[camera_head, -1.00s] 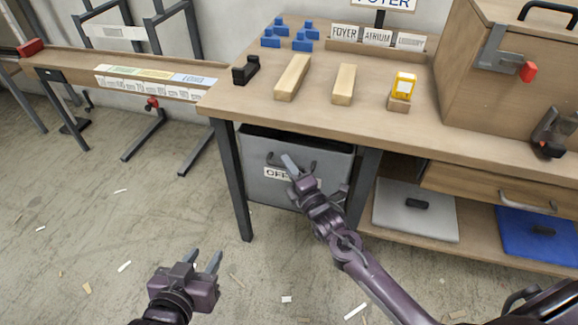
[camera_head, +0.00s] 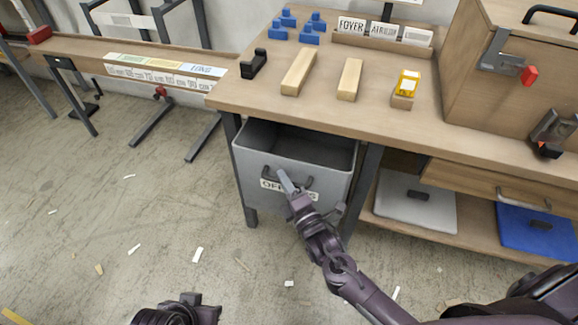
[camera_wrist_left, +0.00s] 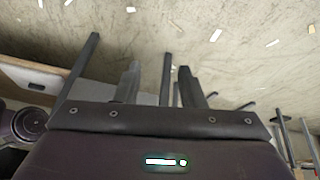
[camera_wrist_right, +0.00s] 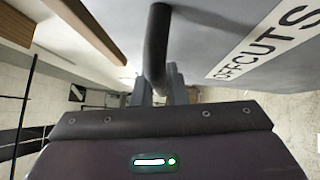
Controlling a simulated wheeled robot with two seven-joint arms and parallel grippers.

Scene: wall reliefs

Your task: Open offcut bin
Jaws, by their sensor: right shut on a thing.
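The offcut bin (camera_head: 315,151) is a grey open-topped box under the workbench, with a dark bar handle and a white label on its front. It is pulled partly out, and its empty-looking inside shows. My right gripper (camera_head: 290,186) is shut on the bin's handle (camera_wrist_right: 157,50); the label reading OFFCUTS (camera_wrist_right: 265,42) shows beside it in the right wrist view. My left gripper (camera_wrist_left: 160,85) is open and empty, low over the floor; in the head view only its body shows at the bottom edge.
The workbench (camera_head: 400,130) holds two wooden blocks (camera_head: 299,72), blue pieces (camera_head: 297,25), a yellow item (camera_head: 407,84) and a wooden cabinet (camera_head: 520,75). The floor at left is mostly clear, with scattered scraps.

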